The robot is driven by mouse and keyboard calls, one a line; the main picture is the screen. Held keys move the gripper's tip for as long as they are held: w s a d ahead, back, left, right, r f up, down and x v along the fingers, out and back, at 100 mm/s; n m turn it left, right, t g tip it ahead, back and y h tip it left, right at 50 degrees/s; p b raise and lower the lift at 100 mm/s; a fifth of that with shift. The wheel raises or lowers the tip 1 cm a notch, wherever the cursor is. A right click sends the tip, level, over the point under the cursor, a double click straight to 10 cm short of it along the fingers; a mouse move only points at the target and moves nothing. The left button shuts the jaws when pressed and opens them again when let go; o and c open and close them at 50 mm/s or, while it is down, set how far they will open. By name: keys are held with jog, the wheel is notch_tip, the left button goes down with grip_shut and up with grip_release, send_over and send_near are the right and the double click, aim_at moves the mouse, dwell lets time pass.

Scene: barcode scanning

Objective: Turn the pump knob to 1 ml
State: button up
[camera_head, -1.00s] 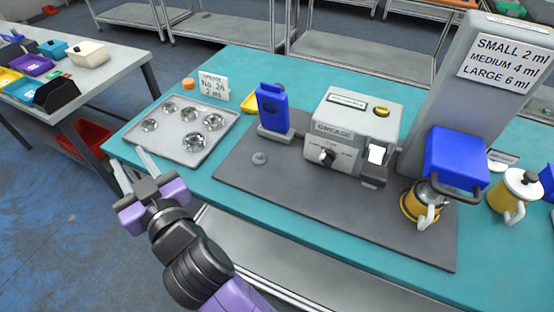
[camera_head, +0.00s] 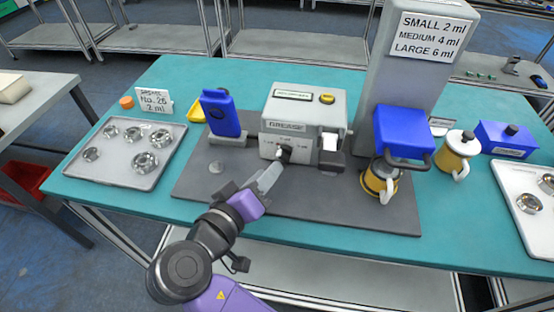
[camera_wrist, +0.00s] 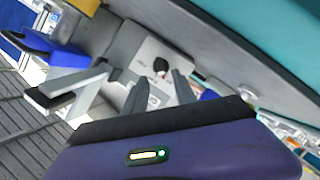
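The grey grease pump (camera_head: 305,118) stands on the dark mat, labelled "GREASE". Its dark knob (camera_head: 284,153) is on the front panel; the dial marks are too small to read. In the wrist view, the knob (camera_wrist: 160,65) shows on the pale panel just beyond my fingertips. My gripper (camera_head: 271,176) is close in front of the knob. In the wrist view, the two fingers of my gripper (camera_wrist: 159,80) are apart with nothing between them. I cannot tell whether a fingertip touches the knob.
A blue device (camera_head: 222,114) stands left of the pump. A tray (camera_head: 120,170) of metal parts lies farther left, beside a sign (camera_head: 154,101) reading No. 26, 2 ml. A blue-topped machine (camera_head: 402,130) and yellow-white pot (camera_head: 455,155) stand right. The dark mat (camera_head: 330,205) is clear in front.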

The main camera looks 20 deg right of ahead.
aim_at(281, 158)
jog(key=x, duration=0.5)
jog(key=shift+w+d+f+p, duration=0.1)
jog(key=shift+w+d+p, duration=0.15)
jog(key=shift+w+p, duration=0.05)
jog(key=shift+c, duration=0.2)
grip_shut()
